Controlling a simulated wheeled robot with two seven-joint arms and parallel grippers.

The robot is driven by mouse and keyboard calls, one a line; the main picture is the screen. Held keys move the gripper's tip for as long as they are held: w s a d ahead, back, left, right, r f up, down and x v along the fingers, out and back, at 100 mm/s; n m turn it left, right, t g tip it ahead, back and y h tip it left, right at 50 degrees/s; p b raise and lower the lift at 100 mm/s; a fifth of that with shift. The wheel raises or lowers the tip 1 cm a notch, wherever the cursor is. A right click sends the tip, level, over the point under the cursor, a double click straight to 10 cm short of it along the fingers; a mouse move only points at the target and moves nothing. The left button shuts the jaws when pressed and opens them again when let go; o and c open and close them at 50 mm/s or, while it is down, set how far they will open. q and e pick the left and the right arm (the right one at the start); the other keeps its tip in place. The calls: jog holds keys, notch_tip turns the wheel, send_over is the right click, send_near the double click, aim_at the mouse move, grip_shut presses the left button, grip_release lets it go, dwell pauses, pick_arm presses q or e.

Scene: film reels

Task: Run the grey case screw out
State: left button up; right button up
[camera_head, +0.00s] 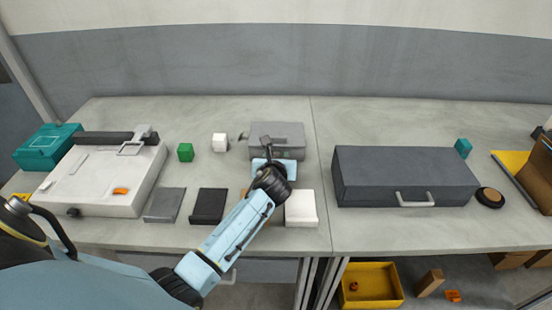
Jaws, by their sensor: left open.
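A small grey case (290,132) stands at the back of the table, left of the seam. A small dark part (243,136) sticks out at its left side; it is too small to tell whether it is the screw. My left gripper (268,145) is open in front of the case, and partly hides its front. I cannot tell whether it touches the case. My right gripper is out of view.
A white machine (105,185) is further left. A large dark grey box (405,170) with a handle stands right. Dark blocks (208,206) and a white block (301,208) lie near the front edge.

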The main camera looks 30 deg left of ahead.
pick_arm(q)
jog(key=shift+c, duration=0.4)
grip_shut()
jog(key=shift+w+d+r+n+g+y+p, duration=0.1)
jog(key=shift+d+n+g+y+p, duration=0.05)
jog(key=shift+n+g+y+p, duration=0.4)
jog(key=shift+w+d+n+g+y+p, duration=0.15)
jog(key=shift+n+g+y+p, duration=0.3)
jog(key=shift+n+y, duration=0.3)
jog(key=shift+n+g+y, duration=0.3)
jog(key=shift+n+y, duration=0.1)
jog(key=shift+n, duration=0.1)
jog(key=shift+d+f+n+g+y, duration=0.1)
jog(key=shift+f+n+g+y, duration=0.1)
jog(key=shift+n+g+y, duration=0.4)
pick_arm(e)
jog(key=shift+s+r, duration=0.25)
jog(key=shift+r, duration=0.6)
pick_arm(q)
jog(key=shift+c, duration=0.2)
grip_release()
jog(key=shift+o, duration=0.6)
jog(key=shift+r, duration=0.1)
jog(key=shift+w+r, duration=0.1)
